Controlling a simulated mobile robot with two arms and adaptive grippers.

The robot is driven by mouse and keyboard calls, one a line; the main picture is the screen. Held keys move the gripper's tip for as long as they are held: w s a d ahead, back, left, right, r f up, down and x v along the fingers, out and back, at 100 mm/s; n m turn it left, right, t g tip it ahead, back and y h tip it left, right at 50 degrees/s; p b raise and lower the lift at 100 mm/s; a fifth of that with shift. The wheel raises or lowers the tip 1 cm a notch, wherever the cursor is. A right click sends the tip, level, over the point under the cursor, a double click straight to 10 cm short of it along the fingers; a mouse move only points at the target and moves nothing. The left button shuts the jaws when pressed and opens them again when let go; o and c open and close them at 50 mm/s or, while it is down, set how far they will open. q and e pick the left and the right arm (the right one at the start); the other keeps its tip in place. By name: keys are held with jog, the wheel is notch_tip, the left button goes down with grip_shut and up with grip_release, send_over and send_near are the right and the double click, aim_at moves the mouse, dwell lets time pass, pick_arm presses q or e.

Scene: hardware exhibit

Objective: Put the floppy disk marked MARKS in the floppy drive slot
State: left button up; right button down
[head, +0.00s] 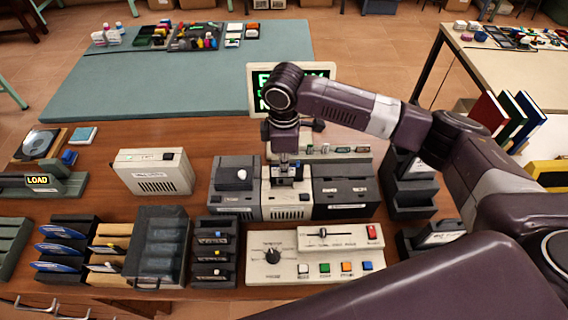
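My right gripper (288,172) points down over the middle, beige unit (287,206) of a row of three boxes on the wooden desk. Its fingers are small and dark here, and I cannot tell whether they are open or hold something. No disk label reading MARKS is legible. A dark stacked rack (214,272) left of the control panel holds thin items with small coloured tabs; I cannot tell if they are floppy disks. Dark boxes stand left (236,198) and right (345,206) of the beige unit. I cannot make out a floppy slot. My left gripper is not in view.
A beige control panel (340,242) with a knob, slider and coloured buttons stands in front. A monitor (258,78) with green text is behind my arm. A beige box (138,178), a clear-lidded case (157,216) and disc holders (62,232) fill the left.

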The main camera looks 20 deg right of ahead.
aim_at(284, 183)
jog(key=shift+f+b, duration=0.5)
jog(key=shift+f, duration=1.85)
jog(key=c, duration=2.1)
grip_release()
notch_tip(284, 183, up, 8)
jog(key=p, duration=0.9)
jog(key=shift+r, duration=0.1)
jog(key=shift+s, duration=0.1)
